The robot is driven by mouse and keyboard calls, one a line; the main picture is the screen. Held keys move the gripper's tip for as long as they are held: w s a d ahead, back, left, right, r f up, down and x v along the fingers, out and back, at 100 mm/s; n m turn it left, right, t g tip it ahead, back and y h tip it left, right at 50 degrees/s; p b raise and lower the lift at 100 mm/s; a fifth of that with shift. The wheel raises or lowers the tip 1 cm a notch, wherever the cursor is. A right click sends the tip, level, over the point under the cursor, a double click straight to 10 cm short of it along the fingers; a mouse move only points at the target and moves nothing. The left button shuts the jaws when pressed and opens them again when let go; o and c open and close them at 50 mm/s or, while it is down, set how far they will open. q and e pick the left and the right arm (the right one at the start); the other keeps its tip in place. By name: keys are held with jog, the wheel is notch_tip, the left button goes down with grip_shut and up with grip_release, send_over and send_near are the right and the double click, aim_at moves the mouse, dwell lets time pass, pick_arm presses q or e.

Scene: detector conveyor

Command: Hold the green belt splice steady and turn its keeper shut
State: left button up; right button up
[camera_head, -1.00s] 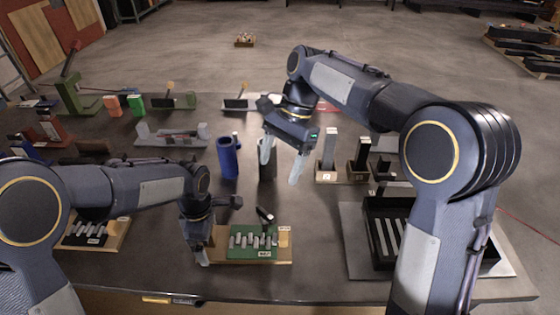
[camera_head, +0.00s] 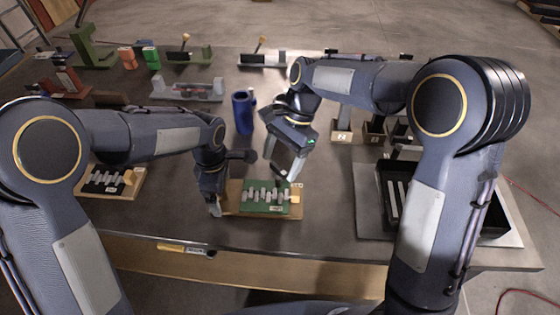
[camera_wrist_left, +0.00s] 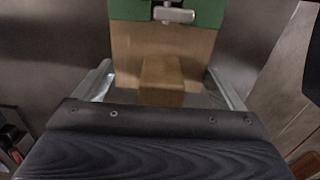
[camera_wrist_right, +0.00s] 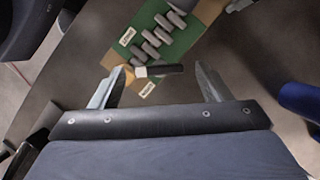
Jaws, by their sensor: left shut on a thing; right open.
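The green belt splice (camera_head: 265,199), with several grey lacing pieces, lies on a wooden board (camera_head: 232,210) near the table's front edge. My left gripper (camera_head: 216,208) is at the board's left end, shut on a raised wooden block (camera_wrist_left: 162,80) that shows between its fingers in the left wrist view. The keeper (camera_wrist_right: 163,70), a dark bar with a pale end, lies across the splice's right end, near a yellowish block (camera_wrist_right: 128,73). My right gripper (camera_head: 282,170) is open above that end. In the right wrist view the keeper appears between its fingertips, with no contact visible.
Another splice (camera_head: 104,179) on a board is at the left. A blue cup (camera_head: 242,113) stands behind the green splice. A dark tray (camera_head: 392,190) is at the right. A yellow marker-like item (camera_head: 183,248) is on the table's front edge.

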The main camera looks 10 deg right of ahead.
jog(key=shift+s+a+f, duration=0.1)
jog(key=shift+a+f, duration=0.1)
jog(key=shift+f, duration=0.25)
jog(key=c, duration=1)
jog(key=shift+m, duration=0.3)
jog(key=m, duration=0.1)
jog(key=m+t, duration=0.1)
jog(key=m, duration=0.1)
jog(key=shift+s+t+y, duration=0.15)
jog(key=shift+t+y, duration=0.15)
jog(key=shift+s+m+t, duration=0.1)
jog(key=shift+m+t, duration=0.7)
jog(key=shift+m, duration=1.7)
jog(key=shift+d, duration=0.1)
